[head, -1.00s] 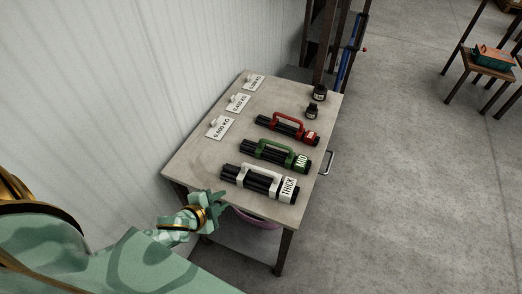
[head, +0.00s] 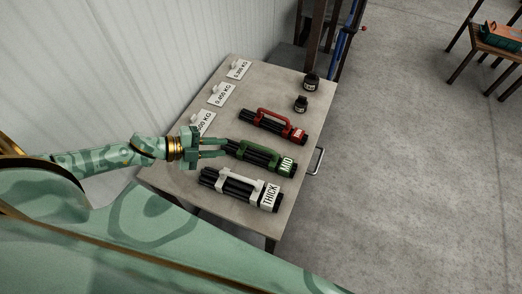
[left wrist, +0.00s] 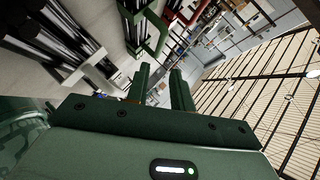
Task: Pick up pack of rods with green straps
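The pack of rods with green straps (head: 262,159) lies on the table in the head view, between the red and white packs. It has a green carry handle and a label reading MID. My left gripper (head: 226,147) is open and empty at the pack's left end, its two fingers parted and pointing toward it. In the left wrist view the open fingers (left wrist: 161,72) show with nothing between them, and the green handle (left wrist: 152,38) is just ahead of them. I cannot tell whether a finger touches the pack. My right gripper is out of view.
A white-strapped pack labelled THICK (head: 238,189) lies nearer, and a red-strapped pack (head: 273,126) lies farther back. Weight cards (head: 221,94) line the wall side. Two dark jars (head: 301,104) stand at the back right. The table's right edge has a metal handle (head: 319,161).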

